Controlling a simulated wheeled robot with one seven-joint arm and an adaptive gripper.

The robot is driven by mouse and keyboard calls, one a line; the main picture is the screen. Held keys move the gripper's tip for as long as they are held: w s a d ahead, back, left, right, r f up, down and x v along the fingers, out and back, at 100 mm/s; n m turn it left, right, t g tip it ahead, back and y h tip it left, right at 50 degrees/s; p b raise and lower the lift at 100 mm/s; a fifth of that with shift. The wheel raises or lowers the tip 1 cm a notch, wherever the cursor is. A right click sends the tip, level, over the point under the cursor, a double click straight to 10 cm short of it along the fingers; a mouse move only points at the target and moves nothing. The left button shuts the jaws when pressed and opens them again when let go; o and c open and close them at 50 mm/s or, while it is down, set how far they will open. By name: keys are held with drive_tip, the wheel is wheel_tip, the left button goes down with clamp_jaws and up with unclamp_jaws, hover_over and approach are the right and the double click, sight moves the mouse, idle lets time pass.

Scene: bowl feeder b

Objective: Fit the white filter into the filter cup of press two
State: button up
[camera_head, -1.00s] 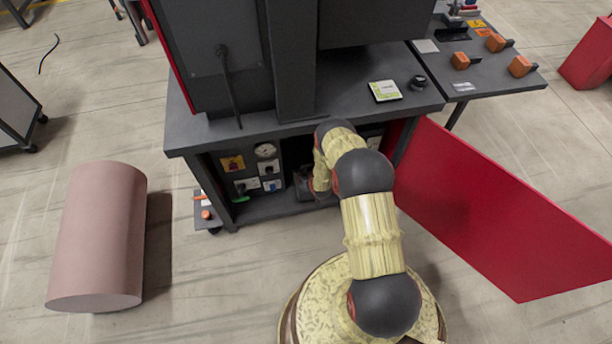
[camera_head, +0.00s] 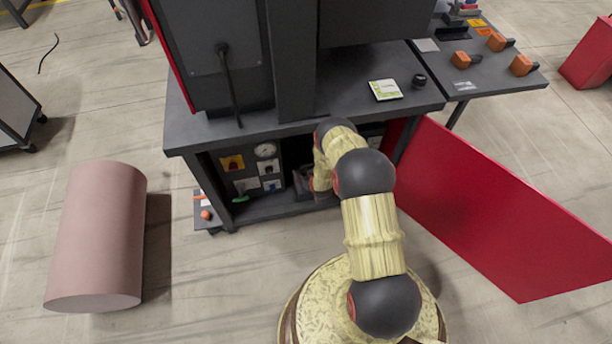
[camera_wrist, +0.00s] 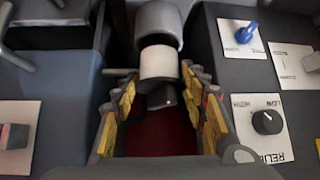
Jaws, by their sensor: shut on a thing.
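The white filter (camera_wrist: 159,64) is a short white cylinder in the wrist view. It sits between the tips of my gripper (camera_wrist: 159,80), whose yellow-padded fingers stand on either side and are shut on it. A grey rounded cup (camera_wrist: 158,22), which looks like the filter cup, is directly beyond the filter, in line with it. The filter's far end meets or overlaps the cup's rim; I cannot tell how far it is inside. In the head view, my gripper is mostly hidden behind my arm, under the dark bench.
The dark bench (camera_head: 345,100) has an open lower bay with gauges and switches (camera_head: 264,170). In the wrist view, a blue knob (camera_wrist: 246,32) and a black dial (camera_wrist: 267,122) are close on the right. A red panel (camera_head: 495,215) stands right of my arm.

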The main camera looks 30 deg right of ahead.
drive_tip(key=shift+f, duration=1.1)
drive_tip(key=o, duration=1.2)
drive_tip(key=shift+o, duration=0.2)
drive_tip(key=v, duration=1.2)
drive_tip(key=shift+f, duration=0.15)
